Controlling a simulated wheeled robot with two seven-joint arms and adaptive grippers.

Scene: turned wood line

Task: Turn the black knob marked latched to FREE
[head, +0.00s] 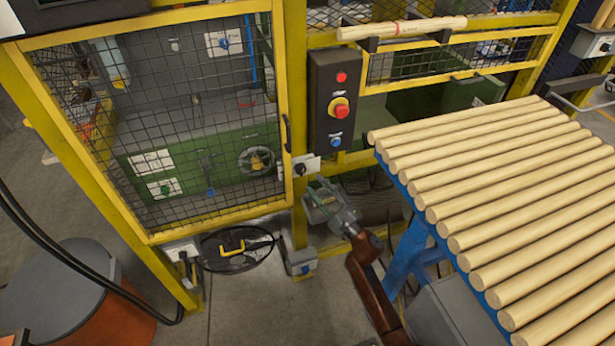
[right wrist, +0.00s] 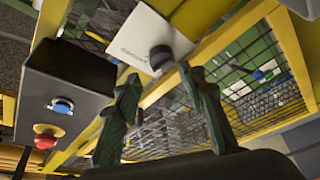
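The black knob (head: 300,169) sits on a pale plate (head: 313,164) on the yellow post, right of the mesh door. In the right wrist view the knob (right wrist: 161,57) shows large on its white plate (right wrist: 146,36), whose small lettering I cannot read clearly. My right gripper (head: 318,186) is just below and right of the knob in the head view. In the right wrist view its two fingers (right wrist: 160,76) are spread apart and empty, with the knob beyond the gap between their tips. They appear apart from the knob. My left gripper is not in view.
A black control box (head: 336,100) with red and blue buttons stands above the plate. The mesh door (head: 200,110) with its black handle (head: 287,133) is at left. A blue-framed rack of wooden rods (head: 490,190) stands close on the right.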

